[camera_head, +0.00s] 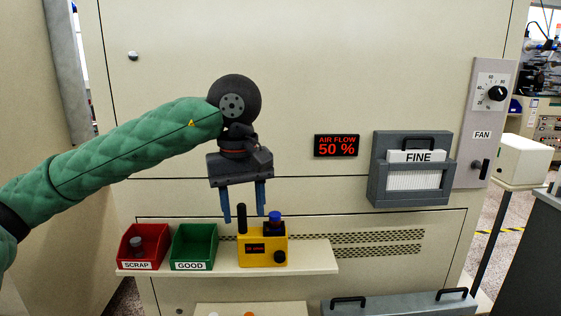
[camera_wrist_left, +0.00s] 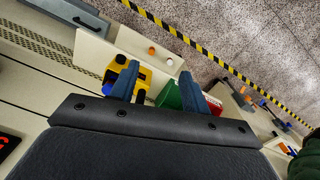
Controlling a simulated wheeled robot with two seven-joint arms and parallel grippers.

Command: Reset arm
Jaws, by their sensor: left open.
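My left arm reaches in from the left in a green quilted sleeve. My left gripper (camera_head: 244,201) points down with its two blue fingers apart and nothing between them. It hangs just above the yellow box (camera_head: 252,252), which has a black post, a blue knob and a small dark display. The gripper also shows in the left wrist view (camera_wrist_left: 158,82), with the yellow box (camera_wrist_left: 125,84) beside and beyond one finger and the green bin (camera_wrist_left: 170,97) between and behind the fingers. My right gripper is not in view.
The shelf (camera_head: 310,257) also bears a red SCRAP bin (camera_head: 127,258) holding a dark piece, and a green GOOD bin (camera_head: 193,250). The cabinet wall carries an AIR FLOW 50 % display (camera_head: 336,146), a grey FINE holder (camera_head: 379,172) and a FAN panel (camera_head: 481,125).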

